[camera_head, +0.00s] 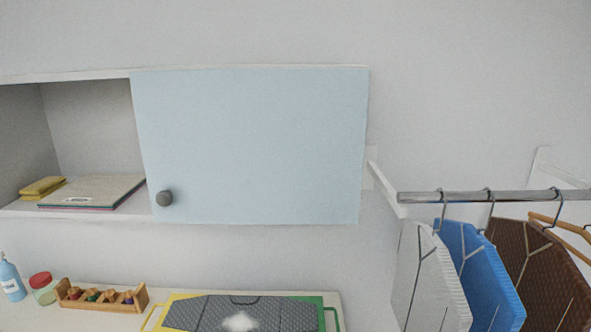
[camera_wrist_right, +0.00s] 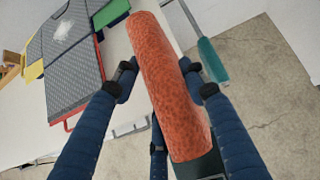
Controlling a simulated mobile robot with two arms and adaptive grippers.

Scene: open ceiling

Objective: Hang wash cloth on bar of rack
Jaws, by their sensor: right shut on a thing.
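An orange, rough-textured wash cloth (camera_wrist_right: 165,60) shows in the right wrist view as a long, thick, roll-like shape. My right gripper (camera_wrist_right: 162,84) is shut on it, with dark blue fingers on both sides. The cloth's lower end lies close to the wrist camera. In the head view the rack's metal bar (camera_head: 465,196) runs across the right side, fixed to white wall brackets. White (camera_head: 425,275), blue (camera_head: 482,275) and brown (camera_head: 540,275) cloths hang from it on hooks. Neither gripper shows in the head view, and my left gripper is not in view.
A wall cabinet with a pale blue door (camera_head: 255,145) is left of the bar. Below it, a counter (camera_head: 220,300) holds a grey patterned board (camera_head: 240,314), a wooden rack (camera_head: 100,296), a jar (camera_head: 42,288) and a blue bottle (camera_head: 10,278). A teal object (camera_wrist_right: 212,60) lies beyond the cloth.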

